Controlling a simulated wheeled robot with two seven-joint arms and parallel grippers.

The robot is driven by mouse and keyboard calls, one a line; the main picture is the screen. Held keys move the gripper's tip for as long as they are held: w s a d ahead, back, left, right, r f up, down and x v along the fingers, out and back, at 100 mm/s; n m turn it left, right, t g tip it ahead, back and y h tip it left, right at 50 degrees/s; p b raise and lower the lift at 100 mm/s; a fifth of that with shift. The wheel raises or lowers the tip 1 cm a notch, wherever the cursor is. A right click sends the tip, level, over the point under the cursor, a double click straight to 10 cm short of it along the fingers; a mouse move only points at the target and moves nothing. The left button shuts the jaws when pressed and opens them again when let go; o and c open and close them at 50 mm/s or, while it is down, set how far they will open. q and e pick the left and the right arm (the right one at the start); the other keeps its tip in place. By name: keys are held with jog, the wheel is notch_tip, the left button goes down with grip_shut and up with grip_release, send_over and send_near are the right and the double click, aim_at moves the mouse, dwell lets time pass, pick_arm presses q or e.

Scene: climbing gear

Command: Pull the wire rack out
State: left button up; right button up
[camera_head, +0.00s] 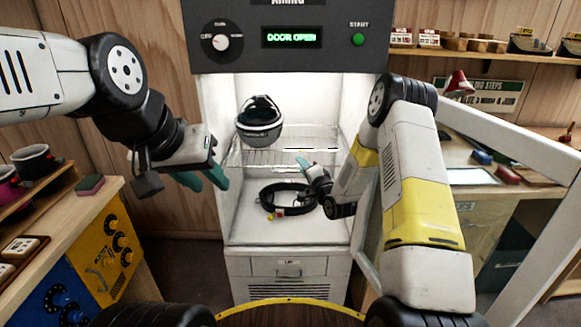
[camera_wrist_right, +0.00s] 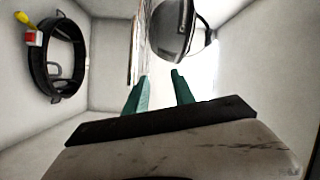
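The wire rack (camera_head: 248,157) spans the lit cabinet at mid height, with a dark helmet (camera_head: 259,122) on its left part. In the right wrist view the rack (camera_wrist_right: 138,50) shows nearly edge-on beside the helmet (camera_wrist_right: 172,32). My right gripper (camera_head: 304,166) is at the rack's front, right of centre; its teal fingers (camera_wrist_right: 160,92) are apart. I cannot tell whether they touch the rack or whether a wire lies between them. My left gripper (camera_head: 204,178) is open and empty, outside the cabinet to the left.
A black ring-shaped strap (camera_head: 270,202) lies on the cabinet floor below the rack. The cabinet's door (camera_head: 541,225) stands open on the right. A bench (camera_head: 85,205) with mugs and a sponge is at left. The panel reads DOOR OPEN (camera_head: 291,38).

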notch_tip(320, 180, down, 6)
jog(key=s+a+m+t, duration=0.1)
jog(key=s+m+t, duration=0.1)
jog(key=s+m, duration=0.1)
jog(key=shift+y, duration=0.4)
jog(key=shift+x, duration=3.95)
jog(key=shift+f, duration=0.2)
jog(key=shift+a, duration=0.1)
jog(key=c, duration=0.7)
grip_shut()
